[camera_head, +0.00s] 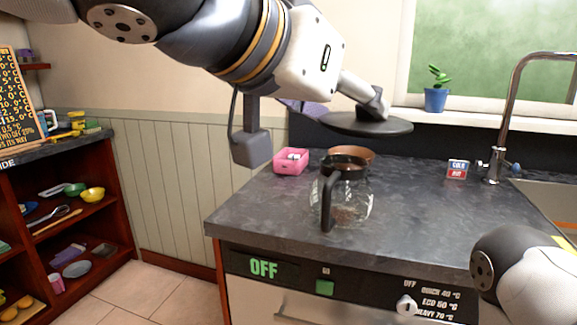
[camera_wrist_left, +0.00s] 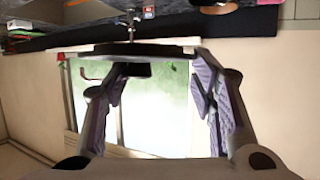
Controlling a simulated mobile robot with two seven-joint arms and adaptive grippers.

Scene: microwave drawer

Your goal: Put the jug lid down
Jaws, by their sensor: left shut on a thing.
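The jug lid (camera_head: 366,124) is a dark, flat round disc, held roughly level in the air above the counter. My left gripper (camera_head: 345,108) is shut on it; in the left wrist view the lid's dark edge (camera_wrist_left: 135,54) shows at the purple-padded fingertips (camera_wrist_left: 160,72). The glass jug (camera_head: 350,207) with a black handle stands upright on the dark counter (camera_head: 270,215), below and a little left of the lid. The lid is apart from the jug and the counter. My right gripper is not in view; only part of my right arm shows at lower right.
The counter right of the jug is clear.

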